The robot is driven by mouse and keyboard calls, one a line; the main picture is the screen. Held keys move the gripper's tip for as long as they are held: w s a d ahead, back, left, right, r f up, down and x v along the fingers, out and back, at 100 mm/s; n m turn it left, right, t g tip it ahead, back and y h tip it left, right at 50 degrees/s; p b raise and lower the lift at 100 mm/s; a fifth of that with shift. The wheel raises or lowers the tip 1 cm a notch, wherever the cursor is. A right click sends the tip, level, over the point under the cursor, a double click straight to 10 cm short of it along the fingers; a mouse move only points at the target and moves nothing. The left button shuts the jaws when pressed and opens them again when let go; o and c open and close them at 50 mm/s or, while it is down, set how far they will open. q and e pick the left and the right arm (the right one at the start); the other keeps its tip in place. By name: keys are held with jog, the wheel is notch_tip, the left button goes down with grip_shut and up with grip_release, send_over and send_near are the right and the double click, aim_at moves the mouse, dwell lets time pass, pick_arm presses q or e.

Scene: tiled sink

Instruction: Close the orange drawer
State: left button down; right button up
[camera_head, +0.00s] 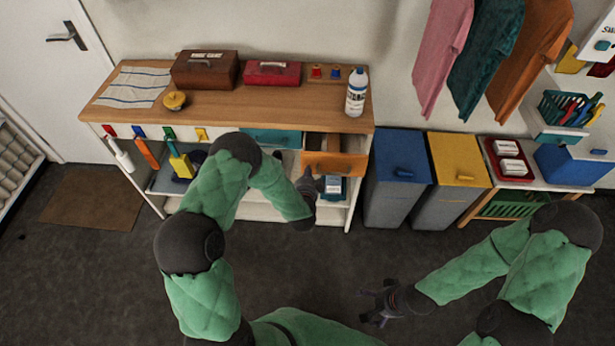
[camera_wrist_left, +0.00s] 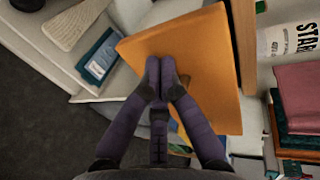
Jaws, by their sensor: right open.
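The orange drawer (camera_head: 345,164) is at the right end of the wooden-topped counter, pulled out so its open inside shows behind the front. In the left wrist view its orange front (camera_wrist_left: 207,50) fills the middle. My left gripper (camera_head: 308,178) is at the left part of the drawer front. In the left wrist view my left gripper (camera_wrist_left: 160,72) has its two fingertips together against the orange panel, with nothing seen between them. I cannot tell whether they press on it. My right gripper (camera_head: 376,302) is open and empty, low over the dark floor, away from the drawer.
A teal drawer (camera_head: 272,138) sits left of the orange one. A white bottle (camera_head: 356,92) and a red box (camera_head: 272,73) stand on the counter (camera_head: 225,105). Blue (camera_head: 398,185) and yellow (camera_head: 455,175) bins stand to the right. The floor in front is clear.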

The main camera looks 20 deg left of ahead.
pick_arm(q)
jog(key=b, duration=0.4)
send_near(310, 145)
jog(key=w, duration=0.3)
jog(key=w+a, duration=0.1)
jog(key=w, duration=0.1)
jog(key=shift+w+r, duration=0.2)
jog(key=shift+r, duration=0.2)
jog(key=shift+w+a+r, duration=0.1)
jog(key=shift+r, duration=0.1)
